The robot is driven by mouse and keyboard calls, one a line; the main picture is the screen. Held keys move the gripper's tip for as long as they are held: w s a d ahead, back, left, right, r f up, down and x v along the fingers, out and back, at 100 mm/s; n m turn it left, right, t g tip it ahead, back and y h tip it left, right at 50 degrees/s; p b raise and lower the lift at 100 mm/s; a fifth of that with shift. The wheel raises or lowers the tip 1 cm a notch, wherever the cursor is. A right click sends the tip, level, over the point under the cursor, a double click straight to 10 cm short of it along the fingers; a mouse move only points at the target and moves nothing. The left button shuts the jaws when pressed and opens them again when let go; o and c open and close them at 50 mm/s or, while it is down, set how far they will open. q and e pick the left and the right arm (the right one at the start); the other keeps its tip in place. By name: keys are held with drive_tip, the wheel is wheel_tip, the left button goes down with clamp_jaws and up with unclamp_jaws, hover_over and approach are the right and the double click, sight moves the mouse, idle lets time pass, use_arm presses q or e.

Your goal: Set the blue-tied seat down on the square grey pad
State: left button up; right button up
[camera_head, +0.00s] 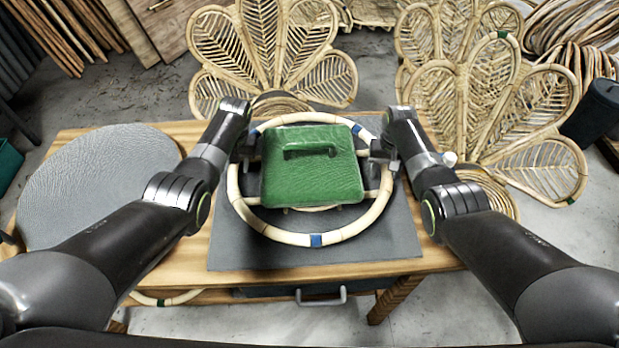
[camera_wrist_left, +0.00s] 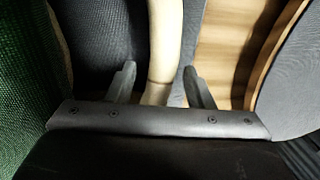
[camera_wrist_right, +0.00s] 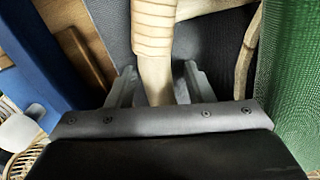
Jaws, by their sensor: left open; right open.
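The blue-tied seat (camera_head: 268,229) is a round pale rattan ring with blue bindings and a crossbar. It lies level over the square grey pad (camera_head: 236,257), inside the pad's front edge; the contact beneath is hidden. A green block with a handle (camera_head: 311,178) covers its middle. My left gripper (camera_head: 247,149) is at the seat's left side, open, with a rattan pole (camera_wrist_left: 164,45) between its fingers in the left wrist view. My right gripper (camera_head: 381,160) is at the right side, open, with a rattan pole (camera_wrist_right: 153,75) between its fingers in the right wrist view.
The pad lies on a wooden table (camera_head: 190,250). A round grey mat (camera_head: 90,185) covers the table's left end. Petal-shaped rattan chair backs (camera_head: 270,45) stand behind the table, with more at the back right (camera_head: 490,90). A dark bin (camera_head: 593,112) stands far right.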

use_arm(q)
wheel_tip(320, 180, up, 10)
drive_tip(key=d, duration=0.2)
drive_tip(key=shift+r, duration=0.15)
use_arm(e)
wheel_tip(320, 180, up, 12)
idle(0.5)
use_arm(q)
drive_tip(key=a+p, duration=0.2)
drive_tip(key=a, duration=0.4)
use_arm(e)
drive_tip(key=shift+a+r, duration=0.1)
drive_tip(key=shift+r, duration=1.1)
use_arm(q)
drive_tip(key=shift+w+r+p, duration=0.1)
drive_tip(key=shift+p, duration=0.2)
use_arm(e)
drive_tip(key=shift+r, duration=0.1)
use_arm(q)
wheel_tip(320, 180, up, 9)
drive_tip(key=p, duration=1)
drive_tip(key=shift+p, duration=0.3)
use_arm(e)
wheel_tip(320, 180, up, 11)
drive_tip(key=shift+f, duration=0.2)
